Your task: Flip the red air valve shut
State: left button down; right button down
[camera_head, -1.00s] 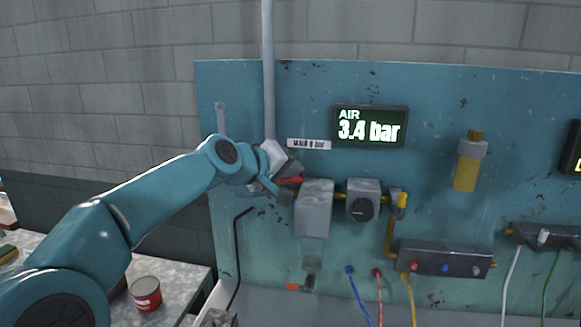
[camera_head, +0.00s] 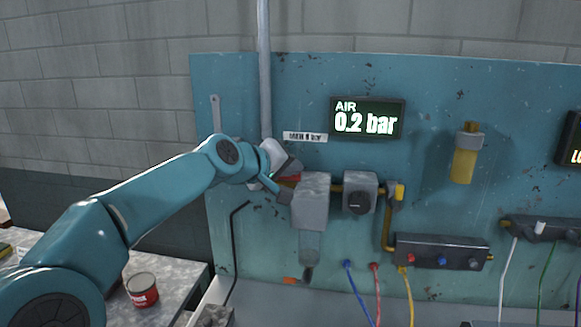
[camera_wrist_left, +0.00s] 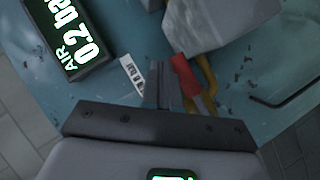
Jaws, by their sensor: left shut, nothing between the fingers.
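The red air valve handle (camera_head: 290,178) is on the pipe at the left end of the air line, just left of the grey filter block (camera_head: 311,200). It also shows in the left wrist view (camera_wrist_left: 184,76), lying beside my fingers. My left gripper (camera_head: 280,181) is shut and empty, right at the handle and partly covering it. In the wrist view its closed fingers (camera_wrist_left: 163,88) are close beside the red lever; I cannot tell if they touch. The air display (camera_head: 367,119) reads 0.2 bar. My right gripper is not in view.
A grey regulator with a black knob (camera_head: 357,193) sits right of the filter block. A manifold (camera_head: 443,252) with coloured hoses is lower right. A vertical grey pipe (camera_head: 264,75) rises above the valve. A red can (camera_head: 142,290) stands on the bench at lower left.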

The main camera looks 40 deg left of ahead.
pick_arm(q)
jog(key=s+d+r+p, duration=0.3)
jog(key=s+d+r, duration=0.1)
jog(key=s+r, duration=0.4)
jog(key=shift+d+r, duration=0.4)
jog(key=shift+r, duration=0.35)
jog(key=shift+w, duration=0.2)
jog(key=shift+s, duration=0.15)
